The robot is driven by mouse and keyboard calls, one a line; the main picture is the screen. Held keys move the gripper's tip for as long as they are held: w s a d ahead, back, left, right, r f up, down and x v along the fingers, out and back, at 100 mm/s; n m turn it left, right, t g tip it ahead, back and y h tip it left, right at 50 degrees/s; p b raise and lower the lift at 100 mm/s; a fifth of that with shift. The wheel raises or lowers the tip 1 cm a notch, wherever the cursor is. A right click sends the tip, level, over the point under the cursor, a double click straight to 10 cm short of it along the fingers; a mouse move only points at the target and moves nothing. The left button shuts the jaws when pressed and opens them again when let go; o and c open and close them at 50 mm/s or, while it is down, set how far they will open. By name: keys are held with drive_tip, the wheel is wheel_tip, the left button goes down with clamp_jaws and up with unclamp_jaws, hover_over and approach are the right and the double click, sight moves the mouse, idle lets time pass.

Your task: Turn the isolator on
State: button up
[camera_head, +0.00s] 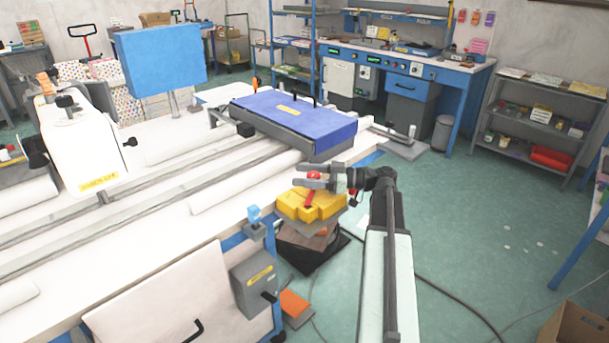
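No part is clearly readable as the isolator. A grey box (255,281) with a yellow label and a black lever on its right side is fixed to the machine table's front edge; its label is too small to read. A yellow block (318,207) with a red strip stands on a dark stand to the right of that edge. My gripper (308,176) is above the yellow block, its two grey fingers pointing left and apart. A red round knob (313,175) shows between the fingers; I cannot tell whether they touch it.
The long white machine table (160,215) with rails fills the left, carrying a blue flat box (295,118) and a white sewing head (80,145). A small blue switch (254,214) sits at its edge. An orange pedal (294,304) and cables lie on the floor.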

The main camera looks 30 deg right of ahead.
drive_tip(key=v, duration=0.8)
